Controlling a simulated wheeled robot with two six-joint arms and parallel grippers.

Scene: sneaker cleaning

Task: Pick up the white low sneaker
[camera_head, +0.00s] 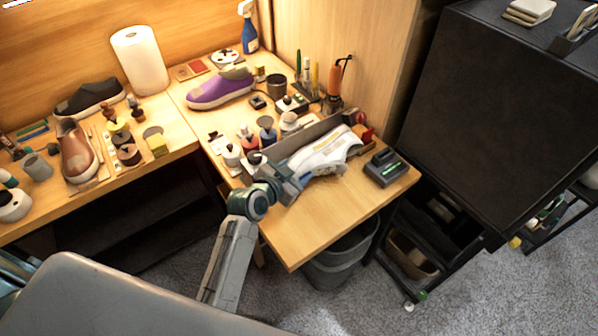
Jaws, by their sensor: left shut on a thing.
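The white low sneaker (328,152) is on the right part of the wooden table, in front of a long grey box-like edge. My left gripper (296,178) reaches up from below and is shut on the near left end of the sneaker. The fingertips are partly hidden against the shoe, and I cannot tell whether the sole is clear of the table. My right gripper is not in view.
A dark device (385,168) sits just right of the sneaker. Several bottles (250,140) crowd its left. A purple shoe (221,88) and a brown shoe (76,152) stand farther left. The table front (320,222) is bare, with a grey bin (340,262) below.

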